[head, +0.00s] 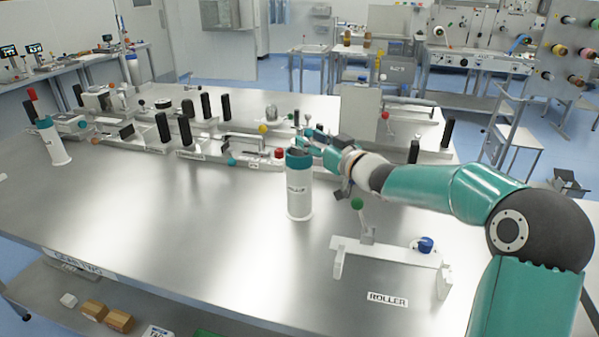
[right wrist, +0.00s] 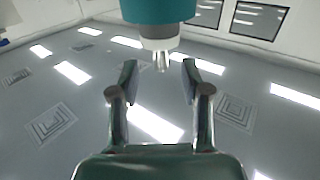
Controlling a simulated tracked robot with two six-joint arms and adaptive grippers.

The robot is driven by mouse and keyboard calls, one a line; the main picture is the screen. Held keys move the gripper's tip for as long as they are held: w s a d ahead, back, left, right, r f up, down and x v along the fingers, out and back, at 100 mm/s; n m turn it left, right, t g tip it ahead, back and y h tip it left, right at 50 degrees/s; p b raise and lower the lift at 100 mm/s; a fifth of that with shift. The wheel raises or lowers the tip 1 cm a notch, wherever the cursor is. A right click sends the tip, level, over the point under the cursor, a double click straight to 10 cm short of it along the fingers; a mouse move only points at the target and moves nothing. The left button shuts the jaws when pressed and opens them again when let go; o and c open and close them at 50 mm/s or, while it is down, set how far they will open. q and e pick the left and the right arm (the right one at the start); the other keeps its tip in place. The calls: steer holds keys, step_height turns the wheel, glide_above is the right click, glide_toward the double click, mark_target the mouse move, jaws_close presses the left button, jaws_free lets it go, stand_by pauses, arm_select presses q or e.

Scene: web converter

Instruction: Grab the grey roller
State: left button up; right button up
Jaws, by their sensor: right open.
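I cannot pick out a grey roller for certain. A pale cylinder (head: 299,198) with a teal top and unreadable dark lettering stands upright on the table, left of my right arm. My right gripper (head: 312,139) is small and partly hidden behind its wrist, near the top of this cylinder. In the right wrist view the gripper (right wrist: 159,68) is open, with empty space between its fingers. A teal body (right wrist: 158,10) with a pale end and a metal prong shows beyond the fingertips; I cannot tell what it is. My left gripper is not in view.
A white bracket (head: 390,250) with a green ball and blue knob stands at front right, behind a ROLLER label (head: 388,299). Black uprights and low white fixtures fill the back of the table (head: 150,215). Another pale cylinder (head: 53,145) stands left. The front left is clear.

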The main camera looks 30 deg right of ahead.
mark_target(299, 128)
steer(key=w+p, duration=0.1)
steer(key=w, duration=0.4)
steer(key=shift+a+r+p, duration=0.15)
steer(key=shift+a+p, duration=0.05)
steer(key=shift+p, duration=0.15)
jaws_close()
steer(key=shift+r, duration=0.1)
